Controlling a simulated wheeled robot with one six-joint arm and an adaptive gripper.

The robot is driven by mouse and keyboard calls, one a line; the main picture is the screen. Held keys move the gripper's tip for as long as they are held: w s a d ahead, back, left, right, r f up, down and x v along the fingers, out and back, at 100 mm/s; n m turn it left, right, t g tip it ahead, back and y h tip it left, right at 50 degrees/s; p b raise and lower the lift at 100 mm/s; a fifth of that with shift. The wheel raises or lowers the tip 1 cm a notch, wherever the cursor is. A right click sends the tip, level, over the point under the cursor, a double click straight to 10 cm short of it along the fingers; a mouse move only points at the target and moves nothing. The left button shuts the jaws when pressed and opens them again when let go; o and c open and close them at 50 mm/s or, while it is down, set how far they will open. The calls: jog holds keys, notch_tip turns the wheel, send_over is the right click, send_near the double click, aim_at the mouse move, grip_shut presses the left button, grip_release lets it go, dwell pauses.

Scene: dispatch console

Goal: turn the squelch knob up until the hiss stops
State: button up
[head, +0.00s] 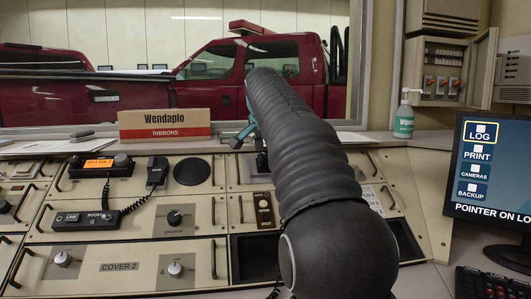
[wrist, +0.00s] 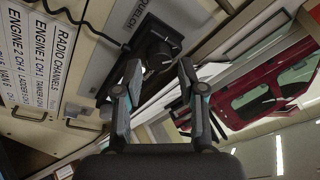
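In the wrist view a dark round knob (wrist: 159,58) stands on a black unit, with a partly cut-off label beside it that I cannot read fully. My gripper (wrist: 160,72) is open, its two fingers apart on either side of the knob in the picture. I see no finger clearly touching it, and cannot tell how much depth lies between. In the head view my gripper (head: 245,137) shows as teal parts at the console's back edge, mostly hidden behind my arm. Another dark knob (head: 174,217) sits on a console panel left of my arm; its label is too small to read.
The console (head: 110,224) carries pale knobs (head: 62,259), a handset (head: 157,170) with coiled cord and several handles. A Wendaplo box (head: 164,125) stands at the back, left of my gripper. A green-white bottle (head: 404,121) and a monitor (head: 491,166) are at right.

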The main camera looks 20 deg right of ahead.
jog(key=v, duration=1)
jog(key=shift+s+f, duration=0.1)
